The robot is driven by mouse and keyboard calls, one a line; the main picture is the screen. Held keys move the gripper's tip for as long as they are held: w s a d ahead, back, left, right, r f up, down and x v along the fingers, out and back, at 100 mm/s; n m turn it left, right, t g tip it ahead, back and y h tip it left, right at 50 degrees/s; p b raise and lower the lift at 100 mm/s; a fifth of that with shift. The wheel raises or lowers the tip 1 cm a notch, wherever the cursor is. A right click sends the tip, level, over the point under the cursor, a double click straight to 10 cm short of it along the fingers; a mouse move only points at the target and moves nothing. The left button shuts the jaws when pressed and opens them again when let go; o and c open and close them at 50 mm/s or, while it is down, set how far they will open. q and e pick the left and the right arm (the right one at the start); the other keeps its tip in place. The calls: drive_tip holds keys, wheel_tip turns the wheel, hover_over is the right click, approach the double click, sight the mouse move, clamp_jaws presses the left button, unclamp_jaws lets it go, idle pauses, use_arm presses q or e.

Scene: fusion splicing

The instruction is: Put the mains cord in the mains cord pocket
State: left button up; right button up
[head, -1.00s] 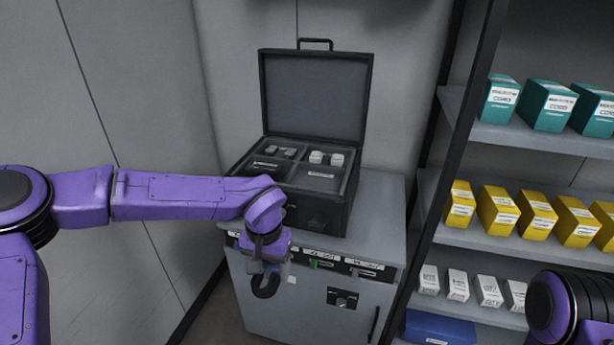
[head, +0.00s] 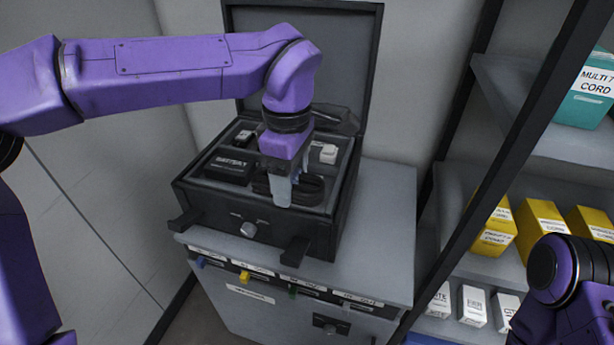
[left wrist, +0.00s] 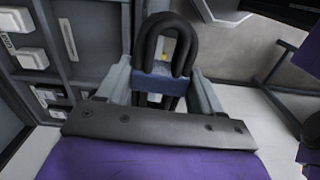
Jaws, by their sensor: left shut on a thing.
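The mains cord (head: 309,188) is a black coiled bundle. In the left wrist view the cord (left wrist: 165,38) stands as a black loop between the fingers, with a blue band around it. My left gripper (head: 282,188) is shut on the cord, over the front right part of the open black case (head: 195,208). The cord is at the front right compartment; I cannot tell whether it touches the floor of it. The pocket's label is hidden behind the gripper and cord. My right gripper is not in view; only part of my right arm shows.
A battery (head: 228,168) fills the front left compartment. A white block (head: 328,153) sits at the back right. The case stands on a grey cabinet (head: 385,235) with labelled slots. A shelf with yellow boxes (head: 492,235) stands at the right.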

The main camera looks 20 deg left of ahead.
use_arm(q)
drive_tip(key=shift+n, duration=0.3)
drive_tip(key=w+a+f+p, duration=0.1)
drive_tip(key=w+f, duration=0.1)
drive_tip(key=w, duration=0.2)
drive_tip(key=w+f+p, duration=0.2)
drive_tip(key=w+f, duration=0.1)
drive_tip(key=w, duration=0.1)
drive_tip(key=w+a+f+p, duration=0.1)
drive_tip(key=w+f, duration=0.2)
drive_tip(key=w, duration=0.1)
drive_tip(key=shift+a, duration=0.35)
drive_tip(key=f, duration=0.2)
drive_tip(key=f+p, duration=0.1)
drive_tip(key=shift+w+a+f, duration=0.1)
drive_tip(key=shift+w+f, duration=0.3)
drive_tip(key=shift+f, duration=0.25)
drive_tip(key=shift+f, duration=0.1)
drive_tip(key=o, duration=1.2)
